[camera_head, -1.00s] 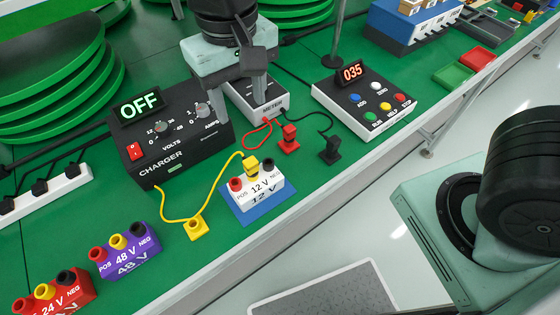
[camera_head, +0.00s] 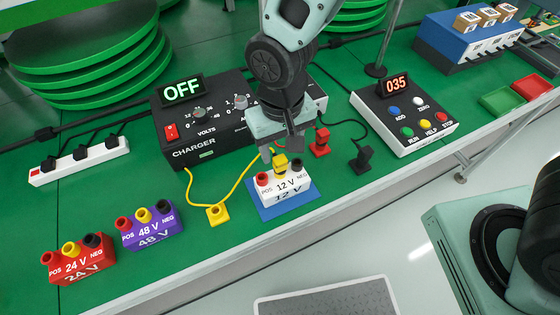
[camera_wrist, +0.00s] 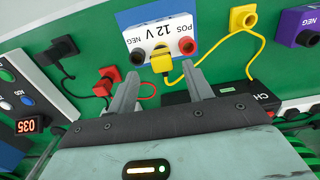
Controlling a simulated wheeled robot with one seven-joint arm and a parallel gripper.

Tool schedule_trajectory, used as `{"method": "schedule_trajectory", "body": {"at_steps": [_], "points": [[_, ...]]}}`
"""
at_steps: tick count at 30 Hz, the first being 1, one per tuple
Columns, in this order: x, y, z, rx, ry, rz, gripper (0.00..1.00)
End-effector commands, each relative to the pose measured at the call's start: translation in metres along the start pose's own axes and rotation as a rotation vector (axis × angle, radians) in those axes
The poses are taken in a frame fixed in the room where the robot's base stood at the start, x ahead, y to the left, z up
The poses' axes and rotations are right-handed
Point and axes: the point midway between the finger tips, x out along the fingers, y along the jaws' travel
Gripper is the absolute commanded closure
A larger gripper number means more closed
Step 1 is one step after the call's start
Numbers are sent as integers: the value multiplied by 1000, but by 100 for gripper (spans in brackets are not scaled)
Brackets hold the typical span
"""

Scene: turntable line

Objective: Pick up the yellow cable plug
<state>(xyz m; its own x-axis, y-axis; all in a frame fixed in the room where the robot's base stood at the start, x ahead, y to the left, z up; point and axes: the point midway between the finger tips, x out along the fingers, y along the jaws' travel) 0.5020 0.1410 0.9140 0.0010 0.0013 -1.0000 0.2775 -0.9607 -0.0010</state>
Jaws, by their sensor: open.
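My gripper (camera_head: 282,150) is open and empty, just behind and above the block. In the wrist view my fingertips (camera_wrist: 160,76) lie to either side of the first plug's near end. I cannot tell their height above it.
The charger (camera_head: 215,125) reads OFF and stands close behind. A red plug (camera_head: 320,142) and a black plug (camera_head: 362,158) are right of the block. The purple 48 V block (camera_head: 148,229) and red 24 V block (camera_head: 78,260) stand left. The table's front edge is near.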

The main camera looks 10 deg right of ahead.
Motion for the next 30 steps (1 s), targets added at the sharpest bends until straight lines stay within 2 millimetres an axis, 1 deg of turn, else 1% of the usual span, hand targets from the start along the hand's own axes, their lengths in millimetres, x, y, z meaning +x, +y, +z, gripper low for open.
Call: {"method": "schedule_trajectory", "body": {"at_steps": [6, 9, 12, 17, 18, 20, 21, 22, 23, 30], "points": [[31, -2, 1, -1, -5, 3, 49], [40, -3, 1, 0, -3, 2, 49], [43, -3, 1, 0, -1, 1, 49], [44, -3, 0, 0, 0, 0, 49], [44, -3, 0, 0, 0, 0, 52], [43, -3, 0, 0, 0, 1, 69], [43, -3, 0, 0, 0, 1, 80], [43, -3, 0, 0, 0, 1, 88], [43, -3, 0, 0, 0, 1, 93], [43, -3, 0, 0, 0, 1, 93]]}}
